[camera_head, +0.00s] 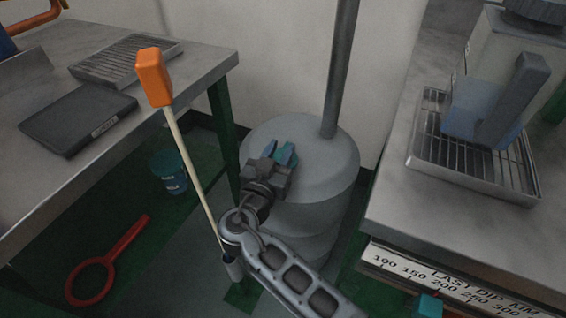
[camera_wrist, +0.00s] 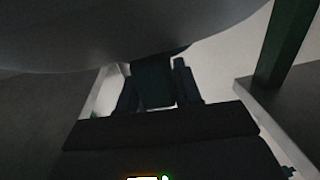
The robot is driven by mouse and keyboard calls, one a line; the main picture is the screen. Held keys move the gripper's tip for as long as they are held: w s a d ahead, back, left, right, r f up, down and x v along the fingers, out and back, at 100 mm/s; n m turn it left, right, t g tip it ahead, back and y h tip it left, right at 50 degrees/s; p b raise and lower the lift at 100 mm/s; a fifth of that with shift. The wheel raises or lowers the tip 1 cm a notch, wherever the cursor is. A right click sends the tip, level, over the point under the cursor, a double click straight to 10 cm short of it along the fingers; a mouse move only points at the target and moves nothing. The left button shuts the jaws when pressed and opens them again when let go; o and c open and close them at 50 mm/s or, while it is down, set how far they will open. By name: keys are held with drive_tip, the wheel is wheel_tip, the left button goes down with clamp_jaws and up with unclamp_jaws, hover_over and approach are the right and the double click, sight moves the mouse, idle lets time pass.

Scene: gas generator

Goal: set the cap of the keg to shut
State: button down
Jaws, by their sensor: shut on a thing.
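The keg (camera_head: 315,165) is a grey ribbed drum standing on the floor between two benches, with a pipe rising behind it. My gripper (camera_head: 277,156) is over the left part of the keg's top. Its blue fingers are shut on a teal piece, which I take to be the cap (camera_head: 281,156). In the wrist view, my gripper (camera_wrist: 156,88) has its two dark fingers on either side of the dark teal cap (camera_wrist: 153,82). The keg's pale surface (camera_wrist: 120,35) fills the top of that view. The cap's angle and seating are too dark and too hidden to tell.
A left bench (camera_head: 190,60) carries a black scale and a grating. A right bench (camera_head: 395,190) holds a wire tray (camera_head: 475,160). An upright orange-topped stick (camera_head: 153,78) stands left of my arm. A blue bucket (camera_head: 170,174) and red ring-ended tool (camera_head: 95,275) are at lower left.

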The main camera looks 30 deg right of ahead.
drive_tip(key=shift+w+a+f+b, duration=0.15)
drive_tip(key=shift+w+a+b, duration=0.1)
drive_tip(key=shift+b, duration=0.45)
drive_tip(key=shift+w+a+r, duration=0.1)
drive_tip(key=shift+w+r, duration=0.05)
drive_tip(key=shift+r, duration=0.05)
drive_tip(key=c, duration=0.8)
unclamp_jaws()
drive_tip(key=shift+c, duration=0.2)
drive_tip(key=v, duration=0.7)
drive_tip(key=shift+s+a, duration=0.2)
drive_tip(key=shift+a, duration=0.15)
